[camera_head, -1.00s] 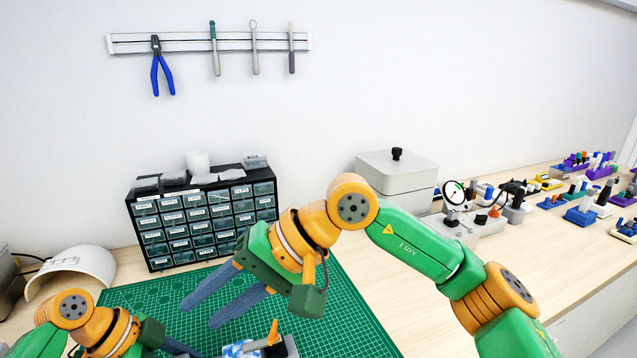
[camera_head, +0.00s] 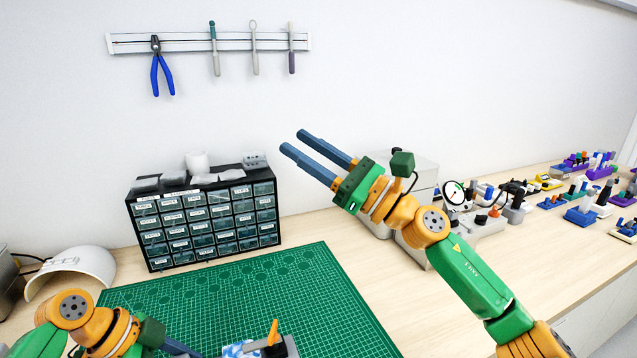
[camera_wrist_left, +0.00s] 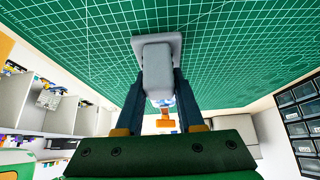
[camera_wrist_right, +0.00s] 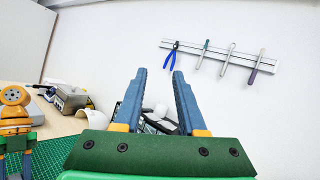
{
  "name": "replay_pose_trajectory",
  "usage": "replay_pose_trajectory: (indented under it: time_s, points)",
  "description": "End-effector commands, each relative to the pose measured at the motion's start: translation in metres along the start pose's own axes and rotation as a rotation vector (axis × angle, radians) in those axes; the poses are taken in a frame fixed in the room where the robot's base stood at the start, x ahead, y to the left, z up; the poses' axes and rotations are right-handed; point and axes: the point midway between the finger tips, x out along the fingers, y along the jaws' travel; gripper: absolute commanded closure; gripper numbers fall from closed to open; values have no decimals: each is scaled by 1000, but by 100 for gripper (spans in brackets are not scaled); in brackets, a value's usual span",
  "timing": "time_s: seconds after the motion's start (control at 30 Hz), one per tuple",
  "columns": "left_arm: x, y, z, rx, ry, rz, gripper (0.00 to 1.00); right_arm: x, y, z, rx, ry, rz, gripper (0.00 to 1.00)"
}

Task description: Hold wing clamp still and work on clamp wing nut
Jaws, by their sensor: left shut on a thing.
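The wing clamp (camera_head: 291,346) stands at the bottom edge of the head view, partly cut off, with its orange wing nut (camera_head: 274,331) sticking up. In the left wrist view the clamp's grey body (camera_wrist_left: 157,70) sits between the fingers of my left gripper (camera_wrist_left: 158,88), which is shut on it. The orange wing nut (camera_wrist_left: 166,122) shows beyond the clamp, between the fingers. My right gripper (camera_head: 290,141) is up in the air, well above and away from the clamp. Its fingers are apart and empty, also in the right wrist view (camera_wrist_right: 160,72).
A green cutting mat (camera_head: 240,295) lies under the clamp, mostly clear. A black drawer cabinet (camera_head: 205,225) stands behind it. A grey lidded box (camera_head: 420,180) and a dial gauge (camera_head: 454,192) are at right. Tools hang on a wall rail (camera_head: 185,42).

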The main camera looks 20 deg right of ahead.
Motion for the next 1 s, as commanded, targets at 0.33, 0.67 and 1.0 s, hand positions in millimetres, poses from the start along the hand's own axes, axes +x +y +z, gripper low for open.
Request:
replay_pose_trajectory:
  time_s: [0.33, 0.67, 1.0]
  points:
    - [0, 0, 0, 0, 0, 0, 100, -10, -25, -2, 72, -8, -98, 60]
    - [0, 0, 0, 0, 0, 0, 100, -9, -24, -2, 71, -8, -91, 12]
    - [0, 0, 0, 0, 0, 0, 100, -8, 138, -60, 133, 542, 648, 12]
